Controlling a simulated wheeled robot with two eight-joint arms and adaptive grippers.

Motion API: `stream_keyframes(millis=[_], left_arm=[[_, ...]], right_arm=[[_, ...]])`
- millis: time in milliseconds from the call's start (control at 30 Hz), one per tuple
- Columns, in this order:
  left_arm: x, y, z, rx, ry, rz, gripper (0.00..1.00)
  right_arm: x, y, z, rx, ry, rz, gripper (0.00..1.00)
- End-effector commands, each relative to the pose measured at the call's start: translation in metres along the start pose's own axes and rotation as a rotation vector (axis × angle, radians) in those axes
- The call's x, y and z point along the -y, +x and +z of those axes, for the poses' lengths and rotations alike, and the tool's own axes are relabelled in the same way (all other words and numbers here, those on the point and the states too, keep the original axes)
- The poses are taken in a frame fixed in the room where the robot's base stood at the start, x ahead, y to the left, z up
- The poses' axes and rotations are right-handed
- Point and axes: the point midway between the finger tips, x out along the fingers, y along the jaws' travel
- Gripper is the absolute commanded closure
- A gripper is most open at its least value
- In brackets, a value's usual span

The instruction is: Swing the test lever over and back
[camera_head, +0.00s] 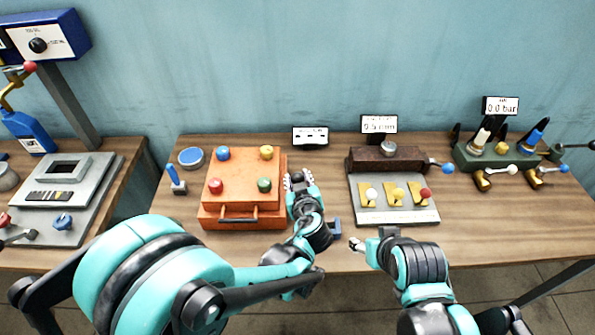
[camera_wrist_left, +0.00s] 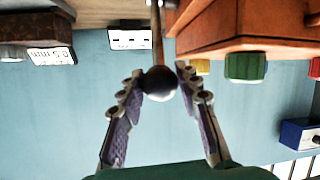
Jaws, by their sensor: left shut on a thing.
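The test lever is a thin rod (camera_wrist_left: 157,40) with a dark ball knob (camera_wrist_left: 158,83), beside the orange box (camera_wrist_left: 200,28) in the left wrist view. My left gripper (camera_wrist_left: 160,80) has a finger on each side of the knob and is shut on it. In the head view, my left gripper (camera_head: 298,180) is at the right side of the orange box (camera_head: 212,217) and hides most of the lever. My right gripper (camera_head: 360,244) is near the table's front edge, apart from the lever; its jaw opening is too small to tell.
A small display (camera_head: 310,136) stands behind the lever. A grey plate with yellow pieces (camera_head: 410,213) lies to the right, before a brown block (camera_head: 365,158). A blue bracket (camera_head: 334,228) is near the front edge. A blue-handled piece (camera_head: 178,187) stands left of the box.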

Motion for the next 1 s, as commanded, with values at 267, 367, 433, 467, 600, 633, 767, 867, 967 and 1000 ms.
stream_keyframes(millis=[267,367,433,467,600,633,767,867,967,1000], left_arm=[[0.011,-0.016,0.033,0.002,-0.001,-0.002,1.00],[0.014,-0.019,0.041,0.003,-0.002,-0.002,1.00],[0.015,-0.021,0.047,-0.017,-0.003,0.003,1.00],[0.016,-0.021,0.049,-0.032,-0.005,0.007,1.00],[0.017,-0.024,0.053,-0.087,-0.011,0.021,1.00],[0.018,-0.024,0.054,-0.095,-0.012,0.023,1.00],[0.018,-0.025,0.056,-0.121,-0.015,0.029,1.00],[0.018,-0.026,0.056,-0.130,-0.016,0.031,1.00],[0.019,-0.026,0.056,-0.133,-0.017,0.031,1.00],[0.019,-0.026,0.056,-0.133,-0.018,0.031,1.00]], right_arm=[[0.000,0.025,0.018,0.000,0.000,0.000,0.44],[0.000,0.034,0.025,0.000,0.000,0.000,0.44],[0.000,0.040,0.029,0.000,0.000,0.000,0.44],[0.000,0.043,0.031,0.000,0.000,0.000,0.44],[0.000,0.051,0.037,0.000,0.000,0.000,0.44],[0.000,0.053,0.038,0.000,0.000,0.000,0.44],[0.000,0.056,0.040,0.000,0.000,0.000,0.44],[0.000,0.057,0.041,0.000,0.000,0.000,0.44],[0.000,0.057,0.041,0.000,0.000,0.000,0.44],[0.000,0.057,0.041,0.000,0.000,0.000,0.44]])
